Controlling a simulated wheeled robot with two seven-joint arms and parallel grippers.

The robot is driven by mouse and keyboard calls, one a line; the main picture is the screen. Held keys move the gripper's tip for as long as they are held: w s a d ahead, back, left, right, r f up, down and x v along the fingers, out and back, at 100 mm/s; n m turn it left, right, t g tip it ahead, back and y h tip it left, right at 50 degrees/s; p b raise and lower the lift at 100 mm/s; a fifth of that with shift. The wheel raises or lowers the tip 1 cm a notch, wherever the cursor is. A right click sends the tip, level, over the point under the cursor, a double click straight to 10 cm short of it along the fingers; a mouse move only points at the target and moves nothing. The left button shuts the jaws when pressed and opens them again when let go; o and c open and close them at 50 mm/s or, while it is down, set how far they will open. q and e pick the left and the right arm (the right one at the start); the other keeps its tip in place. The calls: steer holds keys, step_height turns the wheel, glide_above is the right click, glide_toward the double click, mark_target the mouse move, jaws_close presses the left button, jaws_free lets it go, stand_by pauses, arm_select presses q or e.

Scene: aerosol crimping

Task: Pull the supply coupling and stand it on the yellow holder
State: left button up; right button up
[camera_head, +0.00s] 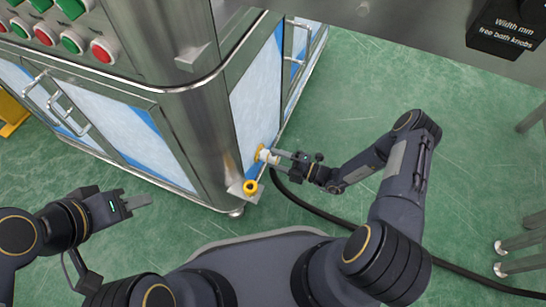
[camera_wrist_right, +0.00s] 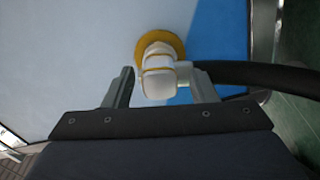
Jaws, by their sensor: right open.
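The supply coupling (camera_head: 266,156) is a white fitting on a yellow ring at the lower side panel of the steel cabinet. In the right wrist view the coupling (camera_wrist_right: 158,82) sits between my finger tips, with a black hose (camera_wrist_right: 255,73) leading off to the right. My right gripper (camera_head: 281,160) is open around it; in the wrist view the gripper (camera_wrist_right: 162,88) has a clear gap at the left finger, while contact at the right finger is unclear. The yellow holder (camera_head: 250,187) sits on a small bracket just below the coupling. My left gripper (camera_head: 138,201) is away to the left, empty.
The steel cabinet (camera_head: 185,120) fills the upper left, with red and green buttons on top. The black hose runs across the green floor (camera_head: 350,70) to the lower right. Metal legs (camera_head: 520,255) stand at the right edge. A black labelled box (camera_head: 508,28) is at the upper right.

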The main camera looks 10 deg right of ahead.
mark_target(279, 160)
stand_by(0.5)
jaws_close()
steer(key=shift+d, duration=0.15)
steer(key=shift+v, duration=2.85)
